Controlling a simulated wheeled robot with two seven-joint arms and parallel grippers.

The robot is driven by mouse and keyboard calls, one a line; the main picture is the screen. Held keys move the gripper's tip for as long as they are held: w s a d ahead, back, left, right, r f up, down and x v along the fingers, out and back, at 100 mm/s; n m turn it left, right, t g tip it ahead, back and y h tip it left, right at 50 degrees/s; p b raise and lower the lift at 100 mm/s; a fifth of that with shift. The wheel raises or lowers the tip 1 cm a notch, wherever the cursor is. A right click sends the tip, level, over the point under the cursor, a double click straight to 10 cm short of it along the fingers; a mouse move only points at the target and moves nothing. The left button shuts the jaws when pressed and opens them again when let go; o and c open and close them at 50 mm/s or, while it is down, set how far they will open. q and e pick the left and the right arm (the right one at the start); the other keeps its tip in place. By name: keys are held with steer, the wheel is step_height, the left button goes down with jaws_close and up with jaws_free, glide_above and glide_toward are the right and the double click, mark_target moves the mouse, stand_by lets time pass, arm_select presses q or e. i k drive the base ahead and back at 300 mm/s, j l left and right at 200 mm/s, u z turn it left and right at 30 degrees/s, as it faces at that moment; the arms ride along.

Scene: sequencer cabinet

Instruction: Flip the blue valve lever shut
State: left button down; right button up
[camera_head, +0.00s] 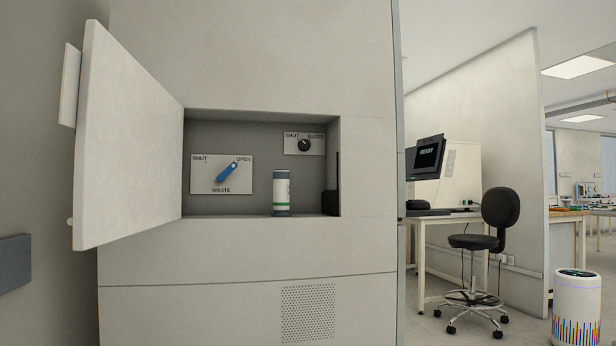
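The blue valve lever (227,172) sits on a pale plate (208,181) on the back wall of an open cabinet recess. The plate reads SHUT at upper left, OPEN at upper right and WASTE below. The lever tilts up and to the right, its upper end towards OPEN. Neither of my grippers shows in the head view.
The cabinet door (128,140) stands swung open to the left. A white and grey canister with a green band (281,193) stands upright in the recess, right of the lever. A small black knob (304,145) marked SHUT and BLEED is above it. A stool (474,241) stands at right.

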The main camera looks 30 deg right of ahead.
mark_target(221, 178)
steer(key=i+z, duration=0.15)
steer(key=z, duration=0.25)
steer(key=i+j+z, duration=0.15)
steer(key=z, duration=0.25)
steer(key=i+j+z, duration=0.15)
steer(key=z, duration=0.25)
steer(key=j+z, duration=0.25)
steer(key=z, duration=0.15)
steer(key=i+j+z, duration=0.55)
steer(key=j+z, duration=0.2)
